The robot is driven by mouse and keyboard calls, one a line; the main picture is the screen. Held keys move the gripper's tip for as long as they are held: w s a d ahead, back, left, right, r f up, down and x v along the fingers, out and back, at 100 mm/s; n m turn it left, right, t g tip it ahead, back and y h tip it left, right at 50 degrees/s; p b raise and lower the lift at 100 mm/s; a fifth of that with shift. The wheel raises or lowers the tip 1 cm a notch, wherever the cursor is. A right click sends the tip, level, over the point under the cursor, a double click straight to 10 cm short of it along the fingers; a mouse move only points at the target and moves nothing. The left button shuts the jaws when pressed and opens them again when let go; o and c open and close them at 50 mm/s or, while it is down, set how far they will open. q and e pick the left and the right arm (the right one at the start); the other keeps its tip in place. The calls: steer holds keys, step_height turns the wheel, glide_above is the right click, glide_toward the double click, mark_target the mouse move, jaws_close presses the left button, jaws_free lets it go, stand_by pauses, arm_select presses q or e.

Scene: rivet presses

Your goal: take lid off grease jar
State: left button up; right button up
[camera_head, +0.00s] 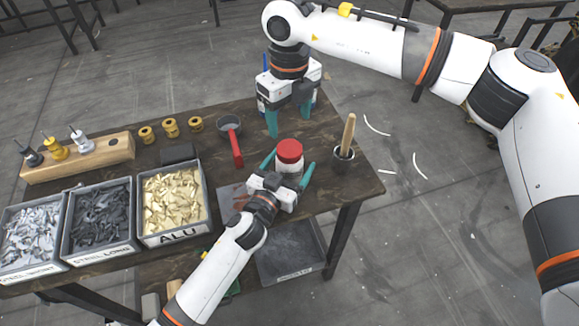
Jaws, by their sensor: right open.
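The grease jar (291,174) stands upright on the dark table, with a pale body and a red lid (289,150) seated on top. My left gripper (293,159) reaches in from the near side, with one teal finger on each side of the jar. A small gap seems to show at the right finger, but whether the fingers touch the jar is unclear. My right gripper (290,118) is open and empty, pointing down behind and above the jar, apart from the lid.
A dark cup (342,160) with a wooden-handled tool stands right of the jar. A grey pot with a red handle (236,147) is left. Brass pieces (170,126), a wooden rack (85,160) and bins of rivets (172,200) fill the left side.

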mark_target(289, 148)
arm_select(q)
steer(key=shift+c, duration=0.4)
jaws_close()
arm_select(e)
steer(key=m, duration=1.7)
steer(key=shift+m, duration=0.4)
steer(key=shift+f, duration=4)
